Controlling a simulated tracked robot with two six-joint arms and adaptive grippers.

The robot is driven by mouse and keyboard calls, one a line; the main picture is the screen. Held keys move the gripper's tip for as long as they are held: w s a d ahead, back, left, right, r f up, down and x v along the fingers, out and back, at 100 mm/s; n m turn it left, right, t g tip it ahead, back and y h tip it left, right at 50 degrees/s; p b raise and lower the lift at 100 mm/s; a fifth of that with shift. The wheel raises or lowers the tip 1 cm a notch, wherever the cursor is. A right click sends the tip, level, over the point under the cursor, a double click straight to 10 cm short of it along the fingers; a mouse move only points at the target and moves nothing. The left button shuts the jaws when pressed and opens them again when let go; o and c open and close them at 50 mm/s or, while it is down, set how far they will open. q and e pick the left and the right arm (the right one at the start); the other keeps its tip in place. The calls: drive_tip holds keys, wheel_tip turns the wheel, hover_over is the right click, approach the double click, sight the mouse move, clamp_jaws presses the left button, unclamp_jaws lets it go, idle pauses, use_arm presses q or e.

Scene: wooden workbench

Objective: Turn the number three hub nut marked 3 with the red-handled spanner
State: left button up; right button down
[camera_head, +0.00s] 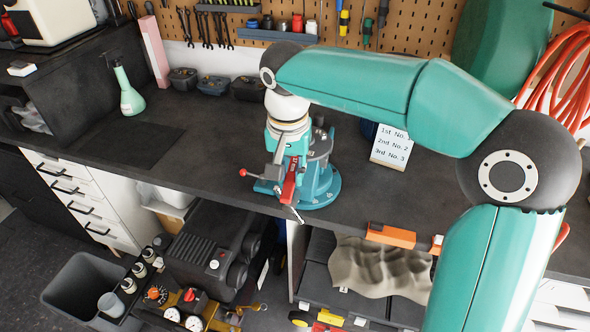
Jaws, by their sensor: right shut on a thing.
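My right gripper (286,168) reaches down over the middle of the bench and is shut on the red-handled spanner (290,186). The spanner's red handle shows below the fingers, and its metal end (294,214) points down towards the bench's front edge. Directly behind and beside it stands a teal and grey bench fixture (322,187). My gripper and arm cover part of this fixture. I cannot make out the nut marked 3, nor whether the spanner touches any nut. My left gripper is not in view.
A white card (390,146) listing an order of numbers stands right of the fixture. A green spray bottle (129,92) and several dark bins (213,85) stand at the back left.

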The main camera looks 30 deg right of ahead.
drive_tip(key=shift+w+a+m, duration=0.45)
drive_tip(key=shift+a+m, duration=0.05)
drive_tip(key=shift+m, duration=0.1)
drive_tip(key=shift+w+a+m+p, duration=0.35)
drive_tip(key=shift+w+a+m, duration=0.3)
drive_tip(key=shift+w+m, duration=0.4)
drive_tip(key=shift+s, duration=0.15)
drive_tip(key=shift+s+d+n, duration=0.3)
drive_tip(key=shift+s+n, duration=0.15)
